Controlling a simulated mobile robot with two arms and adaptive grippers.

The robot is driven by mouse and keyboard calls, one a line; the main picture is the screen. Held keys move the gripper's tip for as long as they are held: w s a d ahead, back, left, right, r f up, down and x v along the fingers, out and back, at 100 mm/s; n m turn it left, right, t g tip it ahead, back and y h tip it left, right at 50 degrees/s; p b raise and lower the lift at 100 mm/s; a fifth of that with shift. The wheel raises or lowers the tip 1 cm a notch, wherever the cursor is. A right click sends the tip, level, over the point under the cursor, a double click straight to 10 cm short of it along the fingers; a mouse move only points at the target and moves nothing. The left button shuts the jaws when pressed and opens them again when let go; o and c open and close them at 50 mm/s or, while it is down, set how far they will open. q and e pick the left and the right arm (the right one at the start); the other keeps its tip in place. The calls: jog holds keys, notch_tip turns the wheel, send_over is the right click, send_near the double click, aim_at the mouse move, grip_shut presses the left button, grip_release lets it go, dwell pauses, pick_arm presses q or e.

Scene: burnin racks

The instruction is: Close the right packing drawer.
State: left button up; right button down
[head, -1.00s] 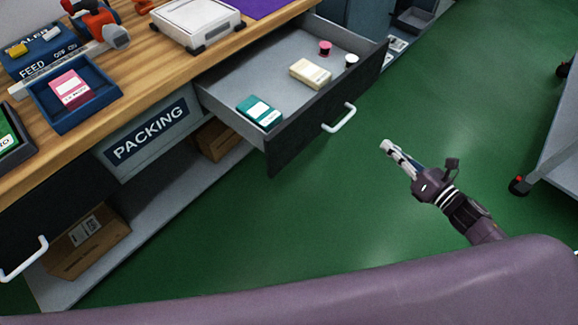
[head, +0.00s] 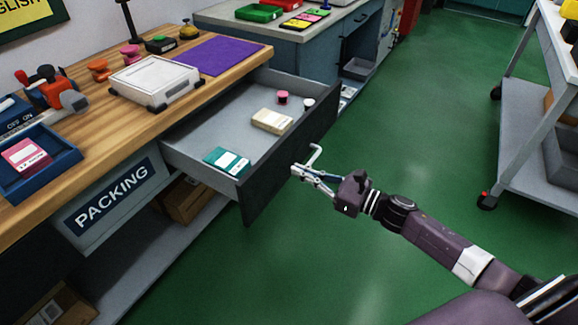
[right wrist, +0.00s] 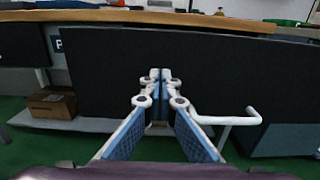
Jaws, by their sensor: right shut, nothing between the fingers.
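The right packing drawer (head: 292,140) stands pulled out from the wooden packing bench, its dark front facing right. Inside lie a teal box (head: 226,160), a cream box (head: 271,121), a pink spool (head: 282,97) and a small white spool (head: 308,103). The white handle (head: 315,156) is partly covered by my right gripper (head: 296,170). The gripper is shut and empty, its tips at or very near the drawer front. In the right wrist view the shut fingertips (right wrist: 160,74) point at the dark front (right wrist: 225,75), left of the white handle (right wrist: 240,119). Contact cannot be told. My left gripper is out of view.
The bench top (head: 110,115) holds a white scale (head: 153,80), a purple mat (head: 203,56) and a blue tray (head: 35,165). A cardboard box (head: 185,200) sits on the lower shelf. A grey cart (head: 540,150) stands right. Green floor between is clear.

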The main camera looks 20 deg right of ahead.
aim_at(280, 163)
jog(key=x, duration=0.3)
jog(key=shift+w+a, duration=0.25)
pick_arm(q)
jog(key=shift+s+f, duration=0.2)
pick_arm(e)
jog(key=shift+w, duration=0.1)
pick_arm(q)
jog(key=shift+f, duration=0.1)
pick_arm(e)
jog(key=shift+a, duration=0.1)
